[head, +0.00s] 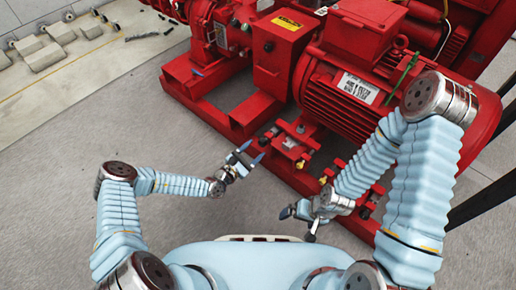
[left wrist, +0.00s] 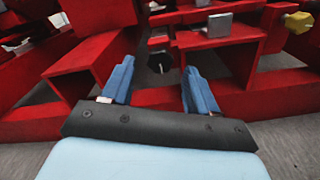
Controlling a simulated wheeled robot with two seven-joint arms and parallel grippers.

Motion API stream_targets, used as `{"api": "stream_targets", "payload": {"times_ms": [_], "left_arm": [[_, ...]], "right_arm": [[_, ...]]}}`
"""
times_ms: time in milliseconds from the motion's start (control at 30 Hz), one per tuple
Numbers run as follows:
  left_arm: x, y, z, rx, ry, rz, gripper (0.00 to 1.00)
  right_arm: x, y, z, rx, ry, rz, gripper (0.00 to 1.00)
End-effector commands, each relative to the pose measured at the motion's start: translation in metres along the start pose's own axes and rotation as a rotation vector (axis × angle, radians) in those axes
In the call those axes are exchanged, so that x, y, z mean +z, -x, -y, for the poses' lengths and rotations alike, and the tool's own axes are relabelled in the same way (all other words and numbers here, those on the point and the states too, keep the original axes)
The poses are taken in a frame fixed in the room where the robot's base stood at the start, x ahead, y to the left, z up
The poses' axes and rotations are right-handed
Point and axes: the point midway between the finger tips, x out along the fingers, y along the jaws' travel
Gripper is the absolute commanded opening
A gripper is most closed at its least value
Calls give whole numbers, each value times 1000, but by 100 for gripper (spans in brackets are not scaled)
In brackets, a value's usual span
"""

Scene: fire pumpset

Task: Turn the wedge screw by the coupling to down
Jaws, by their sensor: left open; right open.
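A black hex-headed screw (left wrist: 160,62) shows in the left wrist view, ahead of and between the fingertips, with red steel around it. Dark and metal screw parts (head: 270,133) sit on the red base in the head view, below the coupling guard (head: 283,55); I cannot tell for sure which is the wedge screw. My left gripper (head: 249,153) is open and empty, just short of the base edge. Its blue fingers also show in the left wrist view, apart from the screw. My right gripper (head: 300,215) is open and empty, lower right, beside the base.
The red motor (head: 355,85) stands right of the guard and the pump (head: 215,35) left of it. A silver block (left wrist: 220,24) and a yellow hex head (left wrist: 298,22) sit near the screw. Grey floor (head: 120,110) is clear at left; beige blocks (head: 45,55) lie at far left.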

Motion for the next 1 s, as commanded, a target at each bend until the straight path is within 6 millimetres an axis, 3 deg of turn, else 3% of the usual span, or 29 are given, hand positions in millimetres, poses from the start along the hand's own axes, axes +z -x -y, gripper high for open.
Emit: {"api": "stream_targets", "payload": {"times_ms": [200, 533, 900, 1000], "left_arm": [[0, -25, 1, -2, 0, 1, 59], [0, -28, 0, -2, 0, 0, 59], [0, -28, 1, -2, 0, 0, 3], [0, -28, 1, -2, 2, 0, 3]], "right_arm": [[0, -6, -2, -2, 0, 2, 100], [0, -6, -1, -2, 1, 2, 100], [0, -6, -1, -2, 1, 2, 100], [0, -6, -1, -2, 1, 2, 100]]}}
